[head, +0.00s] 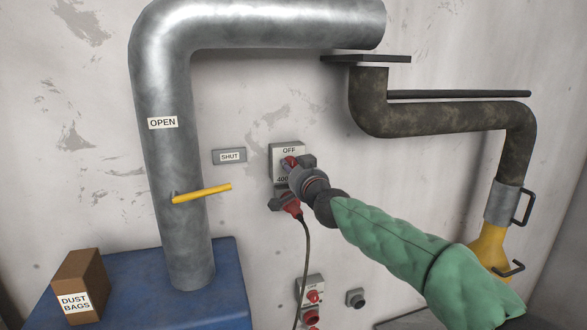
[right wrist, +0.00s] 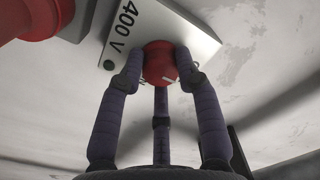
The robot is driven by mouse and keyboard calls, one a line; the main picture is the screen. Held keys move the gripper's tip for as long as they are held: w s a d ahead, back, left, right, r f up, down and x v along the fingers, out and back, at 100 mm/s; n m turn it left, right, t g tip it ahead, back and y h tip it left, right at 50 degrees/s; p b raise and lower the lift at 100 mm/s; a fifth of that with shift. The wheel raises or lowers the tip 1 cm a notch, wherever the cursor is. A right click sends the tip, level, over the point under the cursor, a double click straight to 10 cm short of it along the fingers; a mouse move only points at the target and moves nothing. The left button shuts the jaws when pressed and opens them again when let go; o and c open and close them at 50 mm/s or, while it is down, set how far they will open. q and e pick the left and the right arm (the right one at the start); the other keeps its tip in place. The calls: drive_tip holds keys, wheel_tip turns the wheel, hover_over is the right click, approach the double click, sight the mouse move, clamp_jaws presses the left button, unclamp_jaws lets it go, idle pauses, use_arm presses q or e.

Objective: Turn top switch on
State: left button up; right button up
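The top switch box (head: 284,151) is a grey box on the wall with an "OFF" label above its red knob (head: 289,162). In the right wrist view the knob (right wrist: 160,64) sits on the box face (right wrist: 188,37), beside a "400 V" label. My right gripper (head: 297,168) is at this knob. Its fingers (right wrist: 159,70) stand on both sides of the knob and below it, and appear to be closed against it. The knob's lower part is hidden by the gripper in the head view. My left gripper is not in view.
A red plug (head: 287,202) with a hanging cable is below the top box. A lower switch box (head: 311,291) is further down. A large metal pipe (head: 170,140) with a yellow lever (head: 204,193) stands left, and a dark pipe (head: 440,116) runs right.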

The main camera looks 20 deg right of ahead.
drive_tip(key=shift+m, duration=0.3)
drive_tip(key=m+b, duration=0.3)
drive_tip(key=m, duration=1.1)
drive_tip(key=shift+r+m+h+b, duration=0.15)
drive_tip(key=shift+m+h+b, duration=0.3)
drive_tip(key=shift+m, duration=1.45)
drive_tip(key=shift+r+t, duration=0.1)
drive_tip(key=shift+t, duration=0.2)
